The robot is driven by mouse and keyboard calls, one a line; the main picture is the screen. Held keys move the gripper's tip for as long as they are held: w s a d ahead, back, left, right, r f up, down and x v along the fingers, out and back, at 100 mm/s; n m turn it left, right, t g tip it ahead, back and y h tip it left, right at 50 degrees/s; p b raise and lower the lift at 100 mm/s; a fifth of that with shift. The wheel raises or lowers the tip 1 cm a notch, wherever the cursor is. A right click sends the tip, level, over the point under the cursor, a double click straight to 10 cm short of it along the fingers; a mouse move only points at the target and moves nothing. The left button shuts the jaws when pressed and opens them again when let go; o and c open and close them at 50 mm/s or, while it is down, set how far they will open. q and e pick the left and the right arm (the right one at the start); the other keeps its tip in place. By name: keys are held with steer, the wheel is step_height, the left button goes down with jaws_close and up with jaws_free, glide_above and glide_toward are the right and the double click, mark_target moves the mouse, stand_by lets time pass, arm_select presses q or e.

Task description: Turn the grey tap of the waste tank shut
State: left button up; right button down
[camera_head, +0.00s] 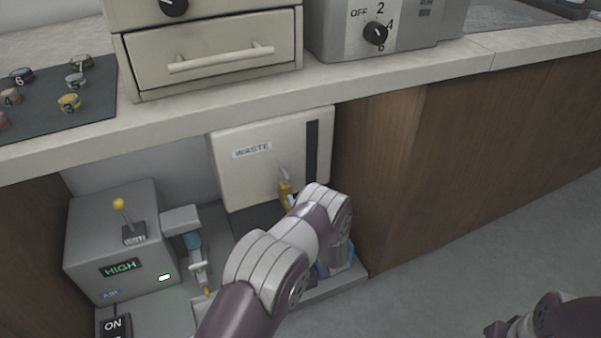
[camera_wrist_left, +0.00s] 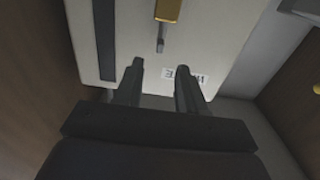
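The cream waste tank (camera_head: 232,180) stands under the counter, with a WASTE label and a dark vertical strip. Its brass tap (camera_head: 286,192) sits low on the front, with the grey handle (camera_head: 283,173) pointing up from it. In the left wrist view the brass tap (camera_wrist_left: 168,10) is at the top edge and the grey handle (camera_wrist_left: 161,42) points down toward my gripper. My left gripper (camera_wrist_left: 158,82) is open, its fingers apart and empty, short of the handle in that picture. In the head view my wrist hides the fingers. My right arm (camera_head: 545,318) shows at the lower right; its finger state is unclear.
A grey box (camera_head: 115,240) with a yellow-tipped lever and a HIGH display stands left of the tank. A small valve fitting (camera_head: 197,258) is between them. The wooden cabinet side (camera_head: 385,170) borders the niche on the right, and the counter edge (camera_head: 160,125) overhangs it.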

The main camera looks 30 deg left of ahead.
mark_target(284, 174)
arm_select(q)
steer(key=b+x, duration=0.2)
steer(key=x, duration=0.1)
steer(key=b+x, duration=0.2)
steer(key=x, duration=0.2)
steer(key=b+x, duration=0.1)
steer(key=x, duration=0.3)
steer(key=shift+a+f+b, duration=0.1)
steer(key=shift+f+b, duration=0.15)
steer(key=shift+b, duration=0.15)
steer(key=shift+w+a+r, duration=0.2)
steer(key=shift+w+a, duration=0.2)
steer(key=shift+a, duration=0.05)
jaws_close()
